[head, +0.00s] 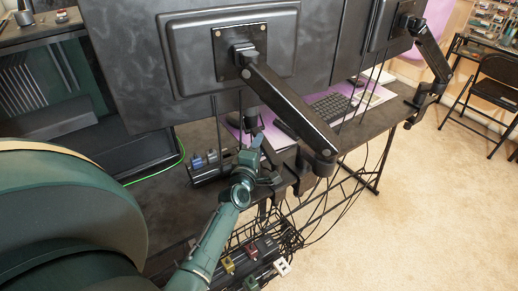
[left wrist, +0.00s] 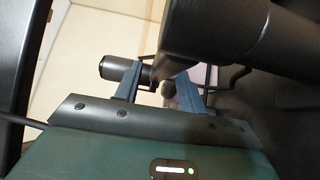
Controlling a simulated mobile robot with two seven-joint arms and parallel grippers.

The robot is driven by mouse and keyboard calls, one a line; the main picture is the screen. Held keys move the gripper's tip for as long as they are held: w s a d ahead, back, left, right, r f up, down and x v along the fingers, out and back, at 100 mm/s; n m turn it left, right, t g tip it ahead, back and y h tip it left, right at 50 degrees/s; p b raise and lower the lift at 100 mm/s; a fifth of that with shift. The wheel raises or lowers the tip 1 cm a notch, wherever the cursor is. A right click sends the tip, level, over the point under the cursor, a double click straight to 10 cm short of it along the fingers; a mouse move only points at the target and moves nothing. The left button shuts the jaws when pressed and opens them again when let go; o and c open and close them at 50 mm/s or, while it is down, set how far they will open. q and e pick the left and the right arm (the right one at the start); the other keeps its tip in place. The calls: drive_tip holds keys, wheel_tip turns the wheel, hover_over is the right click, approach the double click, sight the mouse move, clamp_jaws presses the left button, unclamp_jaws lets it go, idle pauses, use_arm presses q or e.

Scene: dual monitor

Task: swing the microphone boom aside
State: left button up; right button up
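No microphone is clearly seen in the head view. My right gripper is out of view.
A large monitor (head: 140,60) and its monitor arm (head: 290,103) stand close above the gripper. A second monitor arm (head: 432,52) is at the right. Cables and a wire basket hang below the desk (head: 375,121).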

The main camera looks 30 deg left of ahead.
use_arm(q)
drive_tip(key=shift+w+a, duration=0.2)
drive_tip(key=shift+w, duration=0.3)
clamp_jaws()
idle(0.3)
